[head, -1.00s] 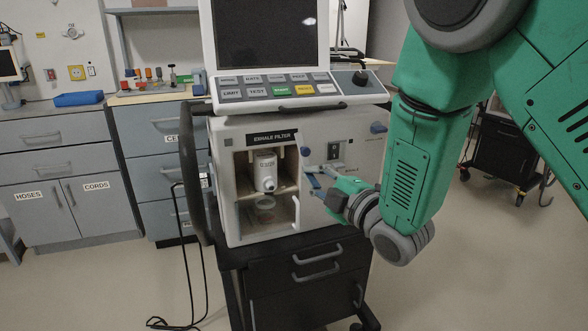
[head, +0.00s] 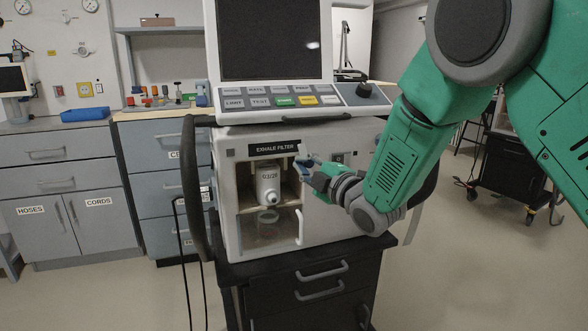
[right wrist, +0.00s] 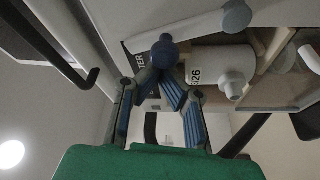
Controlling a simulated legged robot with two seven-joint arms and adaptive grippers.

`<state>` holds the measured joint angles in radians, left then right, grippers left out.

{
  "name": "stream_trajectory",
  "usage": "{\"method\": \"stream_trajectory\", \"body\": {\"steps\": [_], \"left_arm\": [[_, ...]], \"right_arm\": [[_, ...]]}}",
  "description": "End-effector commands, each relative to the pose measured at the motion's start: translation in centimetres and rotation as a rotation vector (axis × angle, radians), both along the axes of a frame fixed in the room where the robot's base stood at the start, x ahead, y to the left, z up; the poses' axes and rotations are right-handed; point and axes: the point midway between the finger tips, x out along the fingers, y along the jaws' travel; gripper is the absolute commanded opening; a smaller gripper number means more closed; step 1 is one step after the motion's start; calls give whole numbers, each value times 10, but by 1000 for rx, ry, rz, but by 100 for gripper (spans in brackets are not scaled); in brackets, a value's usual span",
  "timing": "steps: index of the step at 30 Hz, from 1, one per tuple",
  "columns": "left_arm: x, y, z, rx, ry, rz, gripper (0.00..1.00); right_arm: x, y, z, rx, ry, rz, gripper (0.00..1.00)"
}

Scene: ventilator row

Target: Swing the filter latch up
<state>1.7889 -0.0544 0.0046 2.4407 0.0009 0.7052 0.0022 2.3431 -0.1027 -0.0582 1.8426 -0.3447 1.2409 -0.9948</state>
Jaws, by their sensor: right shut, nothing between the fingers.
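The exhale filter bay (head: 232,205) is open in the front of the ventilator, with the white filter canister (head: 268,185) upright inside; the canister also shows in the right wrist view (right wrist: 212,70). A pale lever-like bar, probably the filter latch (right wrist: 195,28), crosses the right wrist view above my fingers. My right gripper (head: 304,167) is shut and empty at the bay's upper right corner. In the right wrist view its fingers (right wrist: 163,75) converge below a dark blue round knob (right wrist: 165,50); contact cannot be told. My left gripper is out of view.
The ventilator screen (head: 270,40) and key panel (head: 290,97) overhang the bay. A dark drawer cart (head: 290,300) carries the unit. A curved side handle (head: 190,180) stands left of it. Grey cabinets (head: 60,190) line the left; open floor (head: 450,285) lies right.

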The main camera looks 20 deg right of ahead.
Motion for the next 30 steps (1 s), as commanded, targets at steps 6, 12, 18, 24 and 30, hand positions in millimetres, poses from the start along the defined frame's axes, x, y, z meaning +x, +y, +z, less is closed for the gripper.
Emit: {"method": "stream_trajectory", "body": {"steps": [6, 12, 18, 24, 30], "left_arm": [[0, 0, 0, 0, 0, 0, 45], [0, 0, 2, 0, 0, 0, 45], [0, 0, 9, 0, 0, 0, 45], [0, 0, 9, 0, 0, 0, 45], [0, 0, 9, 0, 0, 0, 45]], "right_arm": [[0, -1, 0, 0, 0, 0, 0], [0, -4, 1, 42, 4, -2, 0], [1, -19, 8, 255, 14, -3, 0], [1, -22, 8, 301, 15, -2, 0], [1, -22, 8, 298, 17, -2, 0]]}}
